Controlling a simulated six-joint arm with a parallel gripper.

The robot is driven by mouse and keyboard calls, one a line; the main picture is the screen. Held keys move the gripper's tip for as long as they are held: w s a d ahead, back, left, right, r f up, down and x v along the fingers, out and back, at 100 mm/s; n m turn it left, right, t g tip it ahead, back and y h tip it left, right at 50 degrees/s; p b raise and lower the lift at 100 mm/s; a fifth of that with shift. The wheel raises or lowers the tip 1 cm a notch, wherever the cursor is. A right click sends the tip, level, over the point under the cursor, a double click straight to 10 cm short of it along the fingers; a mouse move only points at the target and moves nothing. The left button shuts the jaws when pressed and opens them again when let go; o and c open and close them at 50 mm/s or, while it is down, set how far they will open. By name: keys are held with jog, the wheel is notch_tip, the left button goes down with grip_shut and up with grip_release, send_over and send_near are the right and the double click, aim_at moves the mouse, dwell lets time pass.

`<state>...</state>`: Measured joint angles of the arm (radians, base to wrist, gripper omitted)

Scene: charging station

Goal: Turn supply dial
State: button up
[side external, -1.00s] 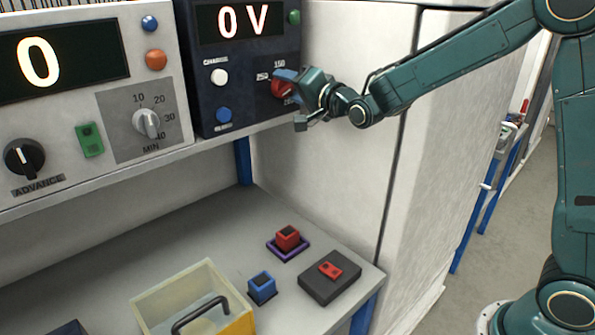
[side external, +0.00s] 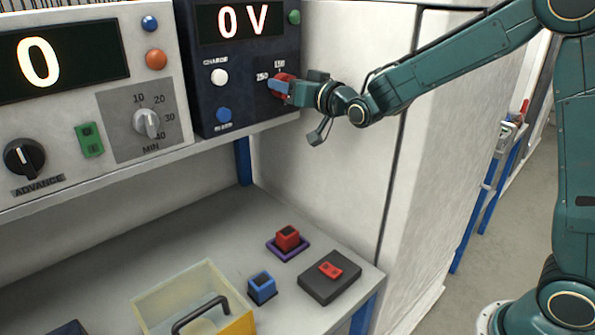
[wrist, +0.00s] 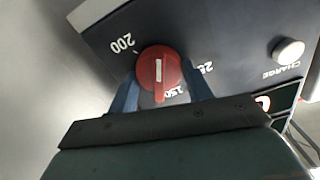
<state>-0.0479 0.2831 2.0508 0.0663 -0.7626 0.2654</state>
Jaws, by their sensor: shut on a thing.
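The supply dial (side external: 282,82) is a red knob on the dark supply panel (side external: 205,110), at its lower right in the side view. In the wrist view the red dial (wrist: 159,70) shows a white pointer line, with the marks 200, 150 and 250 around it. My gripper (side external: 283,88) is at the dial, with its blue fingers on either side of the knob. In the wrist view my gripper (wrist: 160,88) is shut on the dial. The display (side external: 240,22) reads 0 V.
The white charge button (side external: 219,77), blue button (side external: 223,115) and green button (side external: 294,17) are on the same panel. A grey timer dial (side external: 147,122) is to the left. Below, a bench holds a red block (side external: 288,238), a blue block (side external: 262,287) and a clear box (side external: 190,300).

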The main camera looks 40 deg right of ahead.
jog(key=shift+n, duration=0.9)
jog(key=o, duration=1)
jog(key=shift+c, duration=0.2)
jog(key=shift+s, duration=0.1)
jog(key=s, duration=1.3)
jog(key=shift+s, duration=0.3)
